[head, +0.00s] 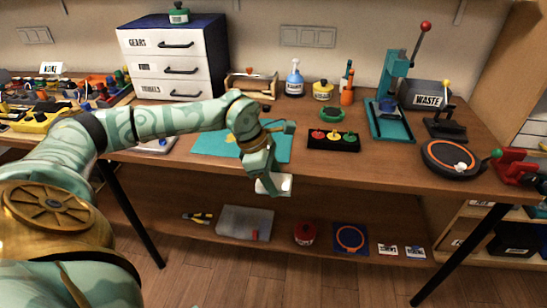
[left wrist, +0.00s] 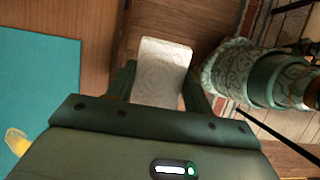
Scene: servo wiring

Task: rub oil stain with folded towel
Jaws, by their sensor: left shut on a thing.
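My left gripper (head: 270,176) is shut on a folded white towel (head: 275,185) and holds it at the front edge of the workbench. In the left wrist view, the towel (left wrist: 162,72) is pale, patterned and gripped between the two fingers of my left gripper (left wrist: 160,92). A teal mat (head: 212,145) lies on the bench behind and left of the gripper. A small yellow thing (head: 230,138) is on the mat. It also shows in the left wrist view (left wrist: 17,141). I cannot make out an oil stain. My right gripper is not in view.
A black tray with colored knobs (head: 333,140), a green press (head: 390,125) and a round black pad (head: 452,158) stand to the right on the bench (head: 370,165). White drawers (head: 165,60) stand at the back left.

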